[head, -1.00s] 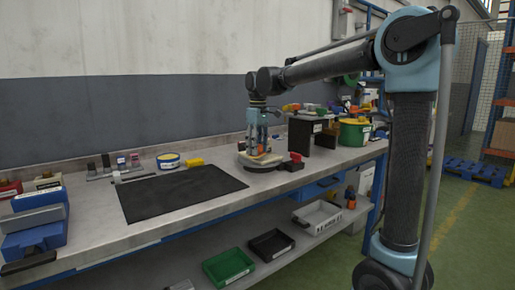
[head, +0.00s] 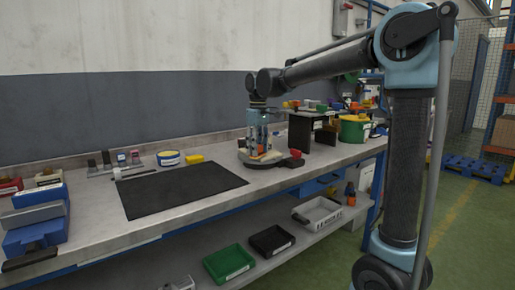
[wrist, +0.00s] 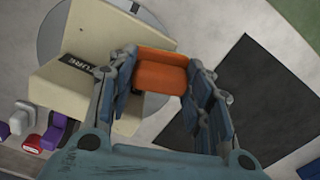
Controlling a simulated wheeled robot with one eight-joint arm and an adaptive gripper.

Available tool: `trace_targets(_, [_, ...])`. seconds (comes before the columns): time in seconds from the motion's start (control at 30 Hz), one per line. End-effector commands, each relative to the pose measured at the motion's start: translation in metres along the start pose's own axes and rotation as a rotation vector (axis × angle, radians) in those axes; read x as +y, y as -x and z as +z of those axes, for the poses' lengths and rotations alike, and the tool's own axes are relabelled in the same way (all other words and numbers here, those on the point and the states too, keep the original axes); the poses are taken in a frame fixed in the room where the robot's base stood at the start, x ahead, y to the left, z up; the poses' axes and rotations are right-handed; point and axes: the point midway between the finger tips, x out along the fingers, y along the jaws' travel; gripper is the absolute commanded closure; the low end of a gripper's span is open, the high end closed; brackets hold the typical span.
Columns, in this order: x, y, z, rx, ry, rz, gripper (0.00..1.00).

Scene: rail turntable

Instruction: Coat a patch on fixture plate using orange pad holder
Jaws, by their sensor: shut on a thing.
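My gripper (wrist: 160,90) is shut on the orange pad holder (wrist: 160,74), which sits between its blue fingers in the wrist view. The cream fixture plate (wrist: 75,45) with a dark label lies to the left of and beneath the pad holder, on a round grey turntable (wrist: 47,35). The pad holder overlaps the plate's right side in the picture; whether it touches cannot be told. In the head view my gripper (head: 260,145) is low over the plate (head: 268,156) and turntable (head: 270,165), and its fingers hide part of the plate.
A black mat (head: 183,189) lies left of the turntable. A dark stand (head: 312,130) and a green tub (head: 353,131) stand to the right.

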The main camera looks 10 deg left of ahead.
Motion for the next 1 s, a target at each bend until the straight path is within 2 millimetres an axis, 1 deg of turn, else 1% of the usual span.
trace_targets(0.27, [0.005, 0.000, 0.001, 0.000, -0.001, 0.000, 0.76])
trace_targets(0.7, [0.034, 0.002, 0.010, 0.000, -0.002, 0.000, 0.76])
trace_targets(0.87, [0.037, 0.002, 0.011, 0.000, -0.001, 0.000, 0.76])
trace_targets(1.0, [0.043, 0.002, 0.012, 0.000, -0.001, 0.000, 0.76])
